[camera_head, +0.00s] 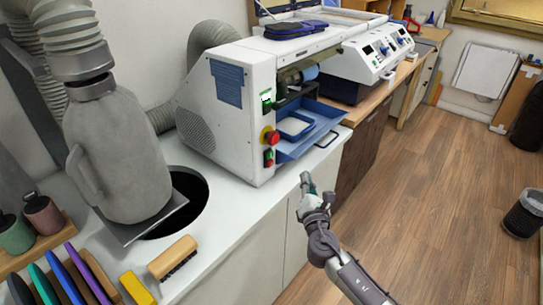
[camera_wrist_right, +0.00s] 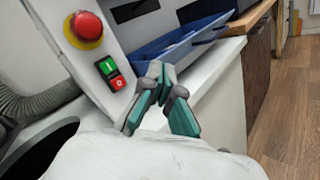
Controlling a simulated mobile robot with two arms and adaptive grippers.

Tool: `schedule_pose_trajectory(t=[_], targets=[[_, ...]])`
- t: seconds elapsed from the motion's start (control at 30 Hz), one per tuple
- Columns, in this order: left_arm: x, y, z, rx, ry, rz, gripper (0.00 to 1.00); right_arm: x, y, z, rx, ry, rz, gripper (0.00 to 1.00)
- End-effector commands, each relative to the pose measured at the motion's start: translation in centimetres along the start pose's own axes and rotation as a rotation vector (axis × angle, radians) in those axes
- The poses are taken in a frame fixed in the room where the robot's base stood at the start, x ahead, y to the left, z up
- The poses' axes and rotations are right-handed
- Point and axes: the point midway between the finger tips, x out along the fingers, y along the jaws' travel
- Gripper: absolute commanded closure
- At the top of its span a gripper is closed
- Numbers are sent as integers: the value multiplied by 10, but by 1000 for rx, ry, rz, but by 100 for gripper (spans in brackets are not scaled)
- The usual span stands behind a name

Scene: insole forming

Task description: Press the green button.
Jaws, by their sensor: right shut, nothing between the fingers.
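The green button (camera_wrist_right: 106,66) is on the front panel of the white machine (camera_head: 235,110), above a small red button (camera_wrist_right: 117,83) and below a red emergency knob (camera_wrist_right: 87,27) on a yellow base. In the head view the green button (camera_head: 268,153) is small. My right gripper (camera_head: 305,178) is shut and empty, in front of the counter edge, to the right of the button and apart from it. Its fingertips (camera_wrist_right: 155,70) show to the right of the button in the right wrist view. My left gripper is not in view.
A blue tray (camera_head: 308,140) juts out from the machine right of the buttons. The white counter (camera_head: 245,212) lies under the machine. A grey hose unit (camera_head: 118,155) stands at the left, with a wooden-backed brush (camera_head: 172,257) in front.

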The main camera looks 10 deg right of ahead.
Motion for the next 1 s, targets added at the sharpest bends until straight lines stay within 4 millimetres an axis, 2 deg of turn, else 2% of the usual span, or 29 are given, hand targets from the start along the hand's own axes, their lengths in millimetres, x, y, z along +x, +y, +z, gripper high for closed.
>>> schedule_pose_trajectory(t=[0.17,0.53,0.73,1.0], targets=[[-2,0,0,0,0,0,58,3,15,14,-39,-31,31,100],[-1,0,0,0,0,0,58,4,15,14,-40,-32,31,100],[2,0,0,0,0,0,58,13,22,6,-38,-33,31,100],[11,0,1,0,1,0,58,40,41,-14,-39,-33,32,100]])
